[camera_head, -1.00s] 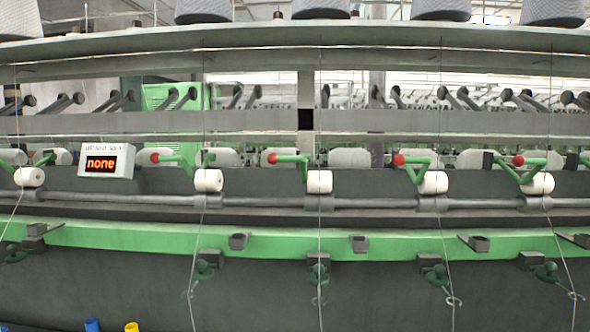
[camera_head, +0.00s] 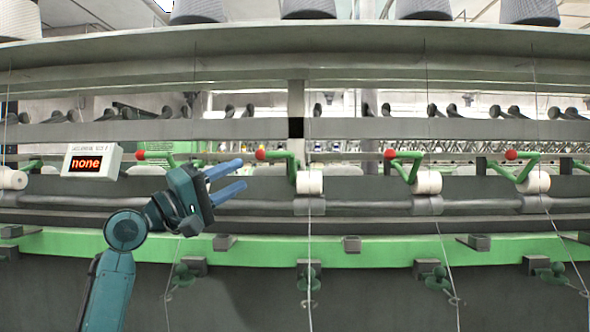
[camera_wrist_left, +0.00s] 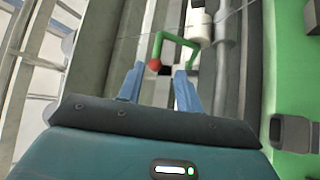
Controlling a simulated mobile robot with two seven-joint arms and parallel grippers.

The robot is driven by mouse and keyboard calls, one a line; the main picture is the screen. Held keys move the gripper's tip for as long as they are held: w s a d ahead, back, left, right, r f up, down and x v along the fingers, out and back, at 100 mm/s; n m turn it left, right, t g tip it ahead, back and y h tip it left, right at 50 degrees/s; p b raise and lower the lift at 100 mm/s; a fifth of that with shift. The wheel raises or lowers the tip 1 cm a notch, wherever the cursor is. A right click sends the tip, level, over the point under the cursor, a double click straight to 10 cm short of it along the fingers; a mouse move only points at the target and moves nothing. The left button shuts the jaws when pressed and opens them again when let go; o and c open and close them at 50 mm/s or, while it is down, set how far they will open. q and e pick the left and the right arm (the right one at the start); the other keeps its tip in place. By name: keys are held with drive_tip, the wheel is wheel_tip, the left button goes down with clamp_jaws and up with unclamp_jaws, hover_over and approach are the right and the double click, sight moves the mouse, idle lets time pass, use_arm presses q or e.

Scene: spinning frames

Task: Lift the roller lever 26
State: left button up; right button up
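Several green roller levers with red knobs line the machine; no number shows on them, so I cannot tell which is 26. My left gripper (camera_head: 243,174) is open and empty, with its blue fingers pointing right just left of one lever's red knob (camera_head: 260,155). That lever's green arm (camera_head: 289,161) bends down to a white roller (camera_head: 309,183). In the left wrist view, the red knob (camera_wrist_left: 154,65) appears between the open fingertips (camera_wrist_left: 160,72), slightly ahead of them; contact cannot be confirmed. My right gripper is not in view.
Other levers have red knobs at left (camera_head: 141,155) and right (camera_head: 390,154). A grey bar (camera_head: 365,204) runs below the rollers, above a green rail (camera_head: 390,248). Thin threads hang in front. A display (camera_head: 92,161) reads "none".

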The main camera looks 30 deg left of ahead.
sight(272, 157)
use_arm(q)
drive_tip(key=p+x, duration=0.1)
drive_tip(key=x, duration=0.3)
drive_tip(key=p+x, duration=0.1)
drive_tip(key=x, duration=0.3)
drive_tip(key=p+x, duration=0.2)
drive_tip(key=x, duration=0.2)
drive_tip(key=shift+s+a+r, duration=0.1)
drive_tip(key=shift+r, duration=0.2)
drive_tip(key=shift+w, duration=0.45)
clamp_jaws()
